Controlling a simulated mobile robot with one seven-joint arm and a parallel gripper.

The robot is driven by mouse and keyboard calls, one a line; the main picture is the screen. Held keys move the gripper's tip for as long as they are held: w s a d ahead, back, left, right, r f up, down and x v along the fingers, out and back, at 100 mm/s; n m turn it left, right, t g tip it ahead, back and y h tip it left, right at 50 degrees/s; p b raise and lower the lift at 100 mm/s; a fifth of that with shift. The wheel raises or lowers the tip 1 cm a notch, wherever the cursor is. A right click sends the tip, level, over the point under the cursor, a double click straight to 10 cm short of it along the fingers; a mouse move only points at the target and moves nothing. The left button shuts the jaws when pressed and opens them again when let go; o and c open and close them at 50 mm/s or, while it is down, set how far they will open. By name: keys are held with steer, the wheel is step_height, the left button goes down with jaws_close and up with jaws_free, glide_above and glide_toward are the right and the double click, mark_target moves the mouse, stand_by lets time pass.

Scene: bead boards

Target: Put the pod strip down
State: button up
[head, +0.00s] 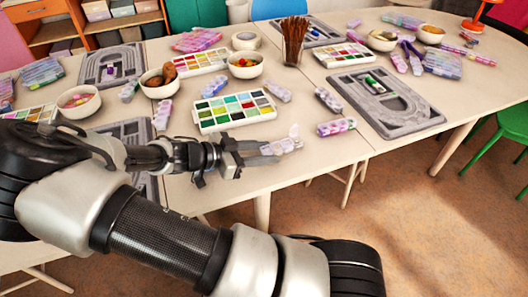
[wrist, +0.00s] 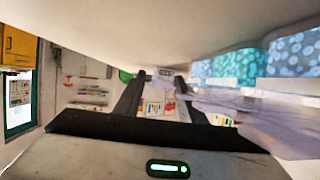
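A lilac pod strip (head: 282,147) with a raised lid lies at the front edge of the table, just off the tips of my gripper (head: 262,152). In the wrist view the two dark fingers of my gripper (wrist: 153,96) stand apart, with background showing through the gap. A large, close pod strip (wrist: 240,72) with speckled blue pods and pale lilac lids lies to the right of the fingers, against the pale surface at the top. I see no strip between the fingers. Whether the right finger touches it I cannot tell.
A paint palette (head: 235,111) lies just behind the strip. Another pod strip (head: 336,127) is to its right, and a grey bead board (head: 420,124) lies beyond that. Bowls, including one (head: 246,71), stand farther back. The front table edge is close.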

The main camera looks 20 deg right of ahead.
steer(key=o, duration=0.3)
